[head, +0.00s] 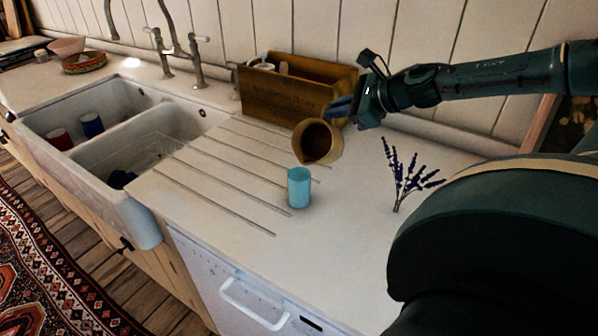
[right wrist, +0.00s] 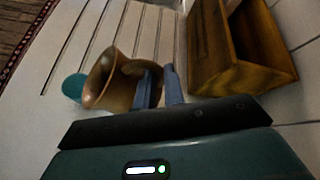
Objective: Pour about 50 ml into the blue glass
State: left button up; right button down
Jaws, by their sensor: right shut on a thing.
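The light blue glass (head: 299,188) stands upright on the worktop beside the drainer grooves. It also shows in the right wrist view (right wrist: 74,87), partly hidden behind the jug. My right gripper (head: 342,108) is shut on a brown jug (head: 312,147) and holds it in the air above and behind the glass. The jug is tilted with its mouth facing the front, its lower rim near the glass's top. No stream of liquid shows. The glass's contents cannot be made out. My left gripper is not in view.
A wooden crate (head: 285,100) stands behind the jug, close to my right gripper. A lavender sprig (head: 404,180) is on the worktop to the right. The double sink (head: 140,120) at left holds a red cup (head: 59,139) and a dark blue cup (head: 91,125).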

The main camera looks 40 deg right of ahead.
aim_at(322, 135)
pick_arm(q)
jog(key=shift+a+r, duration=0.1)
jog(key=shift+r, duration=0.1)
pick_arm(e)
jog(key=shift+s+a+r+n+h, duration=0.1)
jog(key=shift+a+r+n+h, duration=0.2)
jog(key=shift+a+r, duration=0.1)
dwell(0.5)
pick_arm(q)
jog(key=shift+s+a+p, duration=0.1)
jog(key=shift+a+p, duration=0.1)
jog(key=shift+p, duration=0.55)
pick_arm(e)
jog(key=shift+s+a+r+n+h, duration=0.15)
jog(key=shift+a+r+n+h, duration=0.25)
jog(key=shift+a+r, duration=0.2)
dwell(0.5)
